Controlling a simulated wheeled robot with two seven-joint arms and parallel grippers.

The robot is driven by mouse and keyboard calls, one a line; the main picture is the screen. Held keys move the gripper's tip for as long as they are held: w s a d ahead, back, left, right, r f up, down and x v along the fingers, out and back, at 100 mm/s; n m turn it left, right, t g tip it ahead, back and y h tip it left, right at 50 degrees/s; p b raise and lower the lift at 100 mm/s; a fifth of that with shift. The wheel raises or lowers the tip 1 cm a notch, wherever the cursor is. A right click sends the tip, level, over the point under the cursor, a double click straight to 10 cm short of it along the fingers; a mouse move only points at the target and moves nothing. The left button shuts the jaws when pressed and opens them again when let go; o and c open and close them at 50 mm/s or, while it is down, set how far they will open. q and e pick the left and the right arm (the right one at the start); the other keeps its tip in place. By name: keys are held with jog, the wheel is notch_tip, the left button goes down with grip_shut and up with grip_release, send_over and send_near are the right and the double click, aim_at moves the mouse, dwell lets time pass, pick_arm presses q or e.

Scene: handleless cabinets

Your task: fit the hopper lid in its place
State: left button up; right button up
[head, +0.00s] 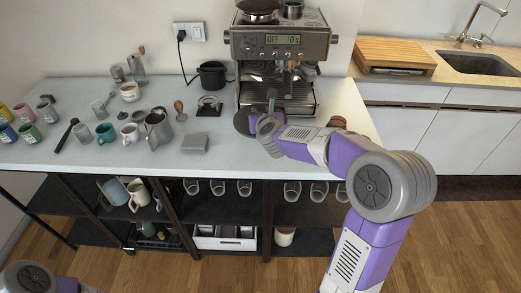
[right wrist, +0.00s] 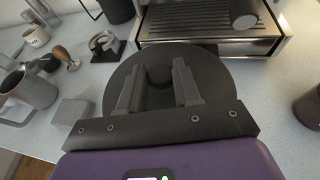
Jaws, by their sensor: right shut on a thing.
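The hopper lid (right wrist: 115,85) is a dark round disc with a knob (right wrist: 160,75) in its middle. In the right wrist view my right gripper (right wrist: 159,88) has one finger on each side of the knob and is shut on it. In the head view the lid (head: 243,122) shows partly behind my right gripper (head: 266,122), low in front of the coffee machine (head: 280,45). I cannot tell whether the lid touches the counter. The hopper (head: 258,8) is on top of the machine at the left, cut by the picture's top edge. My left gripper is out of view.
The white counter (head: 60,160) holds a grey box (head: 194,143), a metal pitcher (head: 158,131), a tamper (head: 180,111), a black pot (head: 212,76) and several cups and jars at left. Shelves with cups are below. A sink (head: 487,64) and wooden board (head: 395,55) are at right.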

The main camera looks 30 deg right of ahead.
jog(key=shift+f, duration=0.1)
notch_tip(320, 180, down, 9)
jog(key=b, duration=0.4)
jog(key=shift+f+b, duration=0.2)
jog(key=shift+b, duration=0.1)
jog(key=shift+f, duration=0.15)
jog(key=o, duration=1.1)
